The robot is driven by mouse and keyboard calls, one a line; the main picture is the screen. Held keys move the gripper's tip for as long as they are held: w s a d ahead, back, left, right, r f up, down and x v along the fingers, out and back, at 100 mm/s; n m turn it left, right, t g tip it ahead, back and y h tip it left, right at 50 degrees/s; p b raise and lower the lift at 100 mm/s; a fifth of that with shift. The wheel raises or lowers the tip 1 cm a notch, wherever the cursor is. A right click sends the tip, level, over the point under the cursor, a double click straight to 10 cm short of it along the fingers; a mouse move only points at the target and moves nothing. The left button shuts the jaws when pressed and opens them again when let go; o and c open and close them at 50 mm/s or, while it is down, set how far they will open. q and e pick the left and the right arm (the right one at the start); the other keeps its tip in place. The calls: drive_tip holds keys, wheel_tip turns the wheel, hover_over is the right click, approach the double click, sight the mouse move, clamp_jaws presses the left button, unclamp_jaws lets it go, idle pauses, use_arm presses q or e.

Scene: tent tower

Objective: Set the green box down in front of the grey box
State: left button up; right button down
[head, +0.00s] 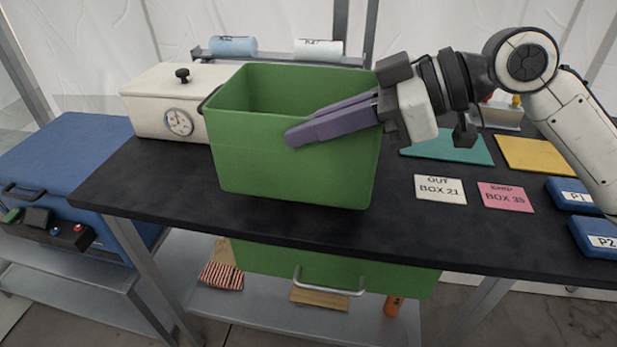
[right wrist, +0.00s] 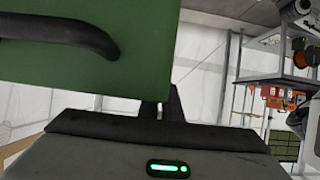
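The green box (head: 290,160) is a deep, open-topped bin at the middle of the black table (head: 430,240). Whether its base touches the tabletop is unclear. A black handle is on its left end. My right gripper (head: 305,125) comes in from the right, its purple fingers pointing left across the box's upper front. Whether they touch it is unclear, and their gap is not clear. In the right wrist view the green box (right wrist: 60,75) with a black handle fills the upper left, close to the fingers (right wrist: 165,106). No clearly grey box shows. My left gripper is out of view.
An off-white box (head: 150,110) with a dial and black knob stands left of the green box. A teal mat (head: 450,148), yellow mat (head: 540,155), white card (head: 440,189), pink card (head: 505,197) and blue blocks (head: 572,196) lie at right. The front right tabletop is clear.

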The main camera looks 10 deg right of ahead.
drive_tip(key=shift+f, duration=2.9)
drive_tip(key=shift+f+b, duration=0.1)
drive_tip(key=shift+b, duration=0.2)
drive_tip(key=c, duration=2)
unclamp_jaws()
drive_tip(key=shift+f, duration=0.2)
drive_tip(key=v, duration=1.2)
drive_tip(key=shift+s+r+b, duration=0.1)
drive_tip(key=shift+r+b, duration=0.05)
drive_tip(key=shift+b, duration=0.15)
